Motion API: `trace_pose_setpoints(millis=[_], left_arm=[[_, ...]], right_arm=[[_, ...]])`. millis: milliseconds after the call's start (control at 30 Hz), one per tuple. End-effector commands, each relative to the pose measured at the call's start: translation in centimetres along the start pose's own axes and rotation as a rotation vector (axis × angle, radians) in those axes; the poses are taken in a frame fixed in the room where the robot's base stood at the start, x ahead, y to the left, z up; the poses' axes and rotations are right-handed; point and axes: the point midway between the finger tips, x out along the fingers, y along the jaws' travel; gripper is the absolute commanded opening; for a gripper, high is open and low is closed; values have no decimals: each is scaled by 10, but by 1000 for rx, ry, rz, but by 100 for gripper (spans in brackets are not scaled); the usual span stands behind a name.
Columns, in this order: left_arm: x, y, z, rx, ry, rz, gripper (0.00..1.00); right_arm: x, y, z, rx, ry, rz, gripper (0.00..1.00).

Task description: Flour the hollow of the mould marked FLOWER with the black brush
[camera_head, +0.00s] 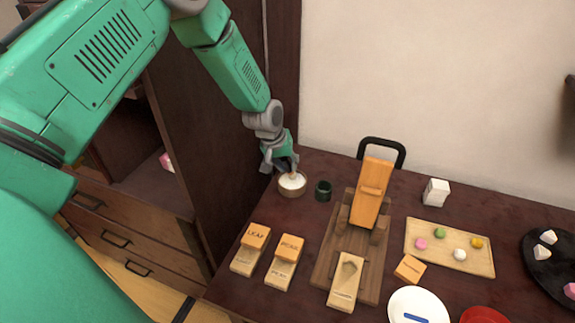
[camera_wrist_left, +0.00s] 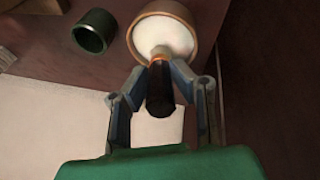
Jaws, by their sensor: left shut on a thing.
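My left gripper (camera_head: 281,163) is shut on the black brush (camera_wrist_left: 160,92), above the bowl of white flour (camera_head: 291,190) at the table's back left. In the left wrist view the brush's pale tip is at the flour in the round bowl (camera_wrist_left: 194,15); whether it touches is hard to tell. A pale wooden mould (camera_head: 344,294) with a dark-edged hollow lies at the front of the wooden stand. A small wooden block (camera_head: 409,268) with unreadable marking lies right of it. I cannot read FLOWER on either. My right gripper is not in view.
A dark green cup (camera_head: 323,191) stands close right of the bowl. A sweets board (camera_head: 428,258) and white plate (camera_head: 432,302) are farther right.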

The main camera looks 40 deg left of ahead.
Motion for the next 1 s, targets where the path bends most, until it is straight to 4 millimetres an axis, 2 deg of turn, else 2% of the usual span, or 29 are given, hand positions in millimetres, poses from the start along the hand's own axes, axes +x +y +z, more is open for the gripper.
trace_pose_setpoints(millis=[1000], left_arm=[[7, -2, 2, 1, 0, 0, 0]], right_arm=[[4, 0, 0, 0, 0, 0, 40]])
